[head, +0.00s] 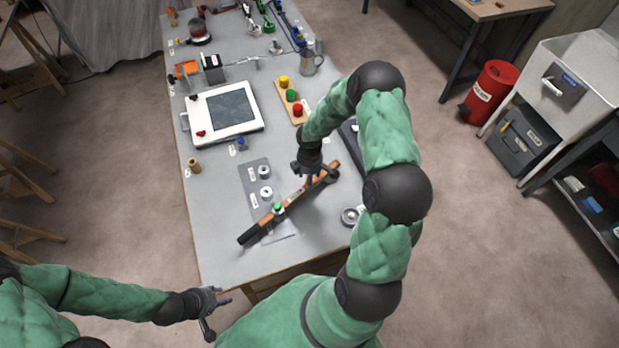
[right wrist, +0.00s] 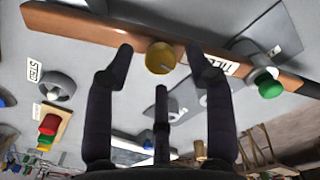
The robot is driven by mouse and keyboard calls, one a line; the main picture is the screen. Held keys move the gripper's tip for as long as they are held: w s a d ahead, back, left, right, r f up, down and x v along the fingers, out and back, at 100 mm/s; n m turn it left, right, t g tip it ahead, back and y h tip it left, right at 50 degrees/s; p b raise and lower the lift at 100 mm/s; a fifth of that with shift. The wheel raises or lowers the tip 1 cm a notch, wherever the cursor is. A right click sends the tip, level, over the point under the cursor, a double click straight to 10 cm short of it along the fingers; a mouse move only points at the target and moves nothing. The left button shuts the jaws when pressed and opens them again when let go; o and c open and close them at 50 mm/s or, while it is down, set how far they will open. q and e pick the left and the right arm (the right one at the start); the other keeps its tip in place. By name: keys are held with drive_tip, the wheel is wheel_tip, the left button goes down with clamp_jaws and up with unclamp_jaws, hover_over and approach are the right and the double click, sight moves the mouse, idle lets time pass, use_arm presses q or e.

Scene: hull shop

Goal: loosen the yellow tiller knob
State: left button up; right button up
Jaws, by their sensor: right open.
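The wooden tiller (head: 296,196) lies slantwise across the near part of the grey workbench, its black grip end to the lower left. The yellow tiller knob (right wrist: 160,57) sits on the tiller in the right wrist view; in the head view my right gripper hides it. My right gripper (right wrist: 159,48) is open, with one finger on each side of the yellow knob and gaps showing. A green knob (right wrist: 268,85) sits further along the tiller and also shows in the head view (head: 278,207). My left gripper (head: 215,308) is open and empty, off the bench's near edge.
A grey plate (head: 257,177) with round fittings lies by the tiller. A wooden block (head: 285,92) with yellow, green and red knobs, a white framed hatch (head: 190,118) and a metal jug (head: 310,64) stand further back. A loose metal ring (head: 350,216) lies right of the tiller.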

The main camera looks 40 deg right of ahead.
wheel_tip(320, 180, up, 11)
idle(0.3)
drive_tip(key=shift+f, duration=0.1)
idle(0.4)
